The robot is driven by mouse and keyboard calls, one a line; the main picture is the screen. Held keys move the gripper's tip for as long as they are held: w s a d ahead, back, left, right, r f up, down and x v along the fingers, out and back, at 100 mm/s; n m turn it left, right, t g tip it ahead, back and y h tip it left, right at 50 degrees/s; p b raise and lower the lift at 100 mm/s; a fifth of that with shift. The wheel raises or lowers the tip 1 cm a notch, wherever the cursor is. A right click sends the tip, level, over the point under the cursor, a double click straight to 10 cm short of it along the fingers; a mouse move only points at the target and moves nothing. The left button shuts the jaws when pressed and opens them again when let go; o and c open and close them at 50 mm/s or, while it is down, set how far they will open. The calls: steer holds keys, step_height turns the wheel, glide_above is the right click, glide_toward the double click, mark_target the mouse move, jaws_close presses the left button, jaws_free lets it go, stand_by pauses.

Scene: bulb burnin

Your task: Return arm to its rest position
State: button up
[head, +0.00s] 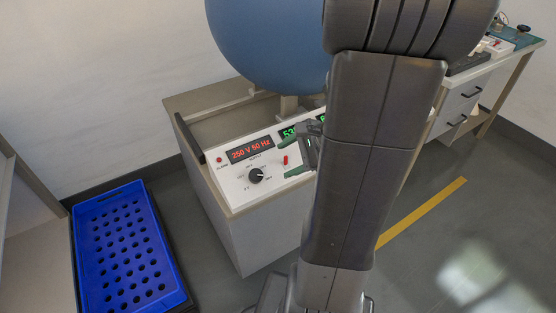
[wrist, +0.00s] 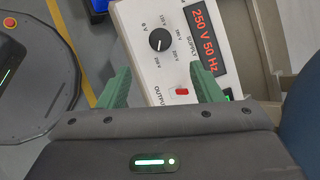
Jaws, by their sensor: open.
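My gripper (head: 287,158) is over the front of a white control panel in the head view, its green fingers apart and nothing between them. In the wrist view, my gripper (wrist: 158,68) has its two green fingers spread on either side of the panel's red output switch (wrist: 181,91). I cannot tell whether a finger touches the panel. The panel (head: 231,190) has a lit red display reading 250 V 50 Hz (head: 251,148) and a black knob (head: 256,175). My arm hides the panel's right part and part of a green display (head: 289,132).
A large blue sphere (head: 265,40) stands behind the panel, close to my arm. A blue perforated crate (head: 83,215) is at the lower left. A desk with drawers (head: 457,110) stands at the right. Grey floor with a yellow stripe (head: 425,210) lies open at the right.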

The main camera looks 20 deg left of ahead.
mark_target(256, 175)
steer(key=shift+d+r, duration=0.25)
steer(key=shift+r, duration=0.05)
steer(key=shift+f, duration=0.1)
steer(key=b+x, duration=0.3)
steer(key=x, duration=1)
steer(key=shift+a+f, duration=0.25)
steer(key=shift+a, duration=0.05)
